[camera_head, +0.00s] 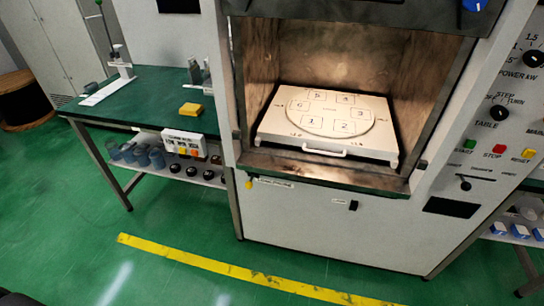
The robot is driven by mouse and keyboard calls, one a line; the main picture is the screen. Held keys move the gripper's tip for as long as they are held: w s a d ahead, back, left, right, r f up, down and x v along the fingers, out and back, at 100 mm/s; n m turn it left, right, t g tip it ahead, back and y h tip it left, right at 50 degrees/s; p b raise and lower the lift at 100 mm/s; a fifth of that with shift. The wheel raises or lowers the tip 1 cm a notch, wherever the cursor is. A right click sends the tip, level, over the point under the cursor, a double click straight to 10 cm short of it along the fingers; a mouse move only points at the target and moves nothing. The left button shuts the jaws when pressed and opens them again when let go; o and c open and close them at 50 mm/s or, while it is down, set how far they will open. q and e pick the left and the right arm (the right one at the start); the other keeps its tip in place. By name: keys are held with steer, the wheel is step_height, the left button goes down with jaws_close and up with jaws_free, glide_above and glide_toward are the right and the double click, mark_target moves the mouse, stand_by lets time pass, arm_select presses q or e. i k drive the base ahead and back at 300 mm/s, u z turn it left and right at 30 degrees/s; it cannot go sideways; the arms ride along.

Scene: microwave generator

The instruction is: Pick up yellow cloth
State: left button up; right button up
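The yellow cloth (190,109) is a small folded-looking block lying flat on the green-topped table (145,95), near its front right part and left of the microwave generator. Nothing touches it from above. Neither of my grippers shows in the head view. A dark shape at the bottom left corner is too cut off to identify.
The microwave generator (320,215) stands right of the table, its chamber open with a white numbered turntable (327,121) inside. A metal stand (121,66) is on the table's left. A white box with knobs (183,144) and several cups sit on the lower shelf. Green floor ahead is clear.

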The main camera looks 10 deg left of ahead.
mark_target(189, 109)
steer(key=k, duration=0.65)
steer(key=u, duration=0.5)
steer(key=i, duration=0.4)
steer(key=u, duration=0.7)
steer(key=i, duration=0.75)
steer(key=z, duration=0.55)
steer(key=i, duration=0.55)
steer(key=z, duration=0.65)
